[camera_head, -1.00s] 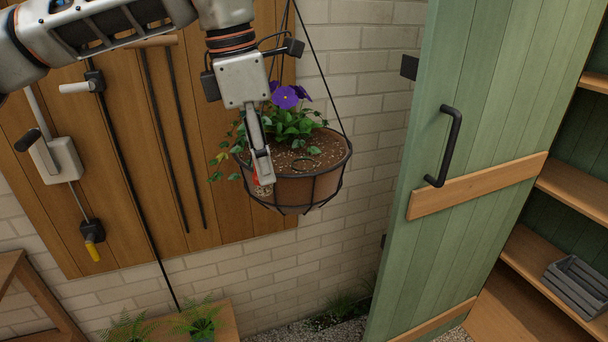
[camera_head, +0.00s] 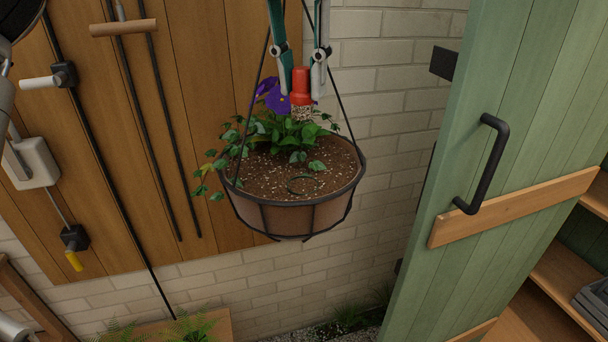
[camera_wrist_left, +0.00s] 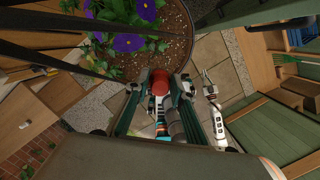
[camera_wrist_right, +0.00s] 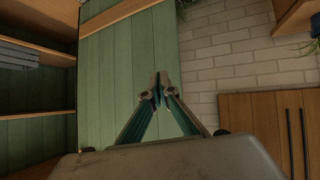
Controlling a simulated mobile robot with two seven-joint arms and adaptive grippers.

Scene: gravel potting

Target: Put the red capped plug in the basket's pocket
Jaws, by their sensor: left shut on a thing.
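The red capped plug (camera_head: 300,88) has a red cap on top and a speckled lower part. My left gripper (camera_head: 301,75) is shut on its cap and holds it upright above the back of the hanging basket (camera_head: 290,218). The red cap also shows between the fingers in the left wrist view (camera_wrist_left: 160,86). The basket holds brown speckled soil, a purple-flowered plant (camera_head: 275,105) and trailing ivy. A dark round pocket (camera_head: 300,185) shows in the soil near the front rim, apart from the plug. My right gripper (camera_wrist_right: 160,88) is shut and empty, away from the basket.
Thin dark hanger rods (camera_head: 337,85) rise from the basket rim, close to the left gripper. A green door (camera_head: 520,130) with a black handle stands to the right. A wooden board (camera_head: 110,150) with tools is on the brick wall at left.

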